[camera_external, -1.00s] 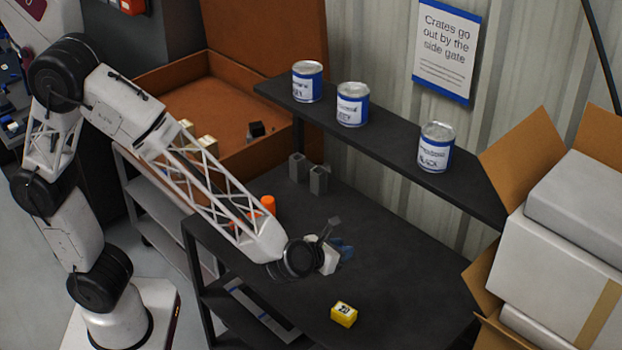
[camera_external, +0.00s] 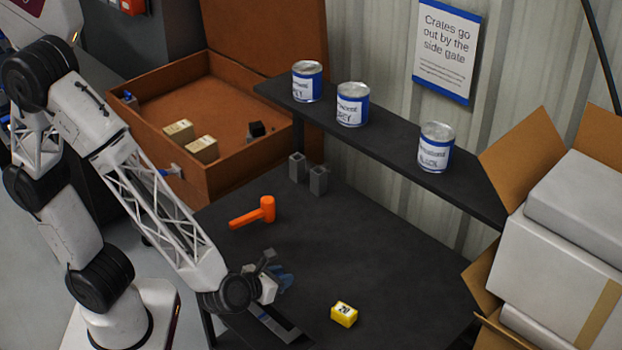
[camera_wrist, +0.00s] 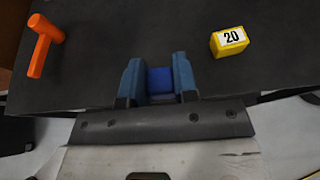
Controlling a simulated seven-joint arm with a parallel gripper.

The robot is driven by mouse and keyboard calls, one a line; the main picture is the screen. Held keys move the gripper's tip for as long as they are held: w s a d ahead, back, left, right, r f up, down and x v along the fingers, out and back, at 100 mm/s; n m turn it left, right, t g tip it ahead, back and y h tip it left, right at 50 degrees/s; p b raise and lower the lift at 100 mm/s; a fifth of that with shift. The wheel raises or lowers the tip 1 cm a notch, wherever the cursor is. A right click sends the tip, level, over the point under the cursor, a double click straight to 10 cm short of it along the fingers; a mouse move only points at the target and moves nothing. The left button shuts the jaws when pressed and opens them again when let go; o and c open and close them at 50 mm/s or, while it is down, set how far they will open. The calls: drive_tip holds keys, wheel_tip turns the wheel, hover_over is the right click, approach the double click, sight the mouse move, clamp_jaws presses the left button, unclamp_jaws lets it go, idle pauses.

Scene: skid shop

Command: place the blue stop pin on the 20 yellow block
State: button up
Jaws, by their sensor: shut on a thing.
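The yellow block (camera_external: 344,314) marked 20 sits on the dark table toward its front edge. It also shows at the upper right of the wrist view (camera_wrist: 229,41). My gripper (camera_external: 284,283) is to the left of the block, above the table near its front edge. In the wrist view, the gripper's blue fingers (camera_wrist: 159,82) are shut on the blue stop pin (camera_wrist: 160,79), which shows between them. The pin's lower part is hidden, and it is apart from the block. In the external view I cannot make out the pin from the fingers.
An orange mallet (camera_external: 255,212) lies on the table (camera_external: 370,250) behind my gripper. Two grey blocks (camera_external: 308,174) stand at the back. Several cans stand on a raised shelf (camera_external: 395,144). An open carton (camera_external: 483,288) is at the right. Between gripper and yellow block the table is clear.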

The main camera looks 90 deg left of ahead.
drive_tip(key=shift+w, duration=0.1)
hover_over(344, 310)
drive_tip(key=shift+s+f, duration=0.35)
drive_tip(key=shift+f, duration=0.35)
idle(0.4)
drive_tip(key=shift+w, duration=0.3)
drive_tip(key=shift+w+f, duration=0.1)
drive_tip(key=shift+f, duration=1.7)
drive_tip(key=shift+f, duration=0.1)
drive_tip(key=o, duration=0.9)
